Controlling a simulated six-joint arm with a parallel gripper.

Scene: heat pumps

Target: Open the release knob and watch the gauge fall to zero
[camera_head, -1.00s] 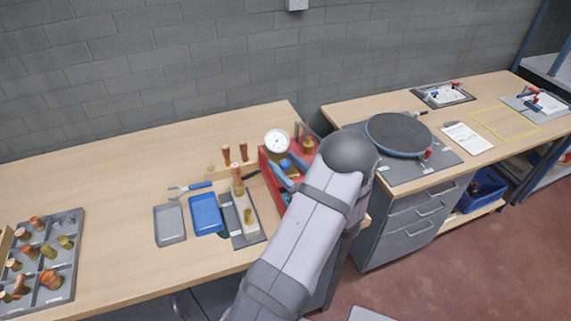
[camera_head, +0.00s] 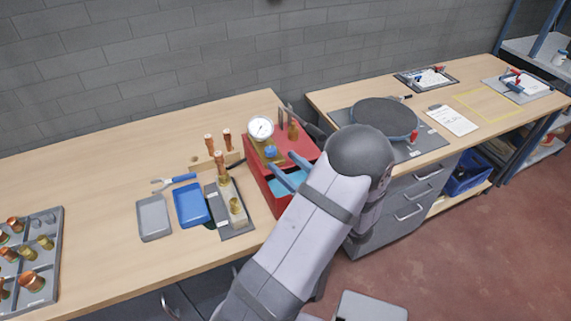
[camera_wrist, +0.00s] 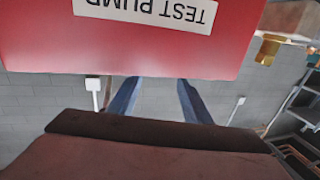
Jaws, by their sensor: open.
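The red test pump (camera_head: 252,182) stands at the right end of the near bench with light blue inside its open top. Its round white gauge (camera_head: 261,128) faces me, but the needle is too small to read. A blue knob (camera_head: 270,151), which looks like the release knob, sits just below the gauge. My gripper (camera_head: 282,163) is open and empty, its two blue fingers over the pump, just short of the knob and apart from it. In the wrist view my gripper (camera_wrist: 158,95) shows below the red pump face with its upside-down "TEST PUMP" label (camera_wrist: 150,10); the knob is not visible there.
Copper fittings (camera_head: 220,165), a blue tray (camera_head: 191,204) and a grey tray (camera_head: 153,217) lie left of the pump. A second bench holds a round dark plate (camera_head: 383,117). My arm hides the pump's right side.

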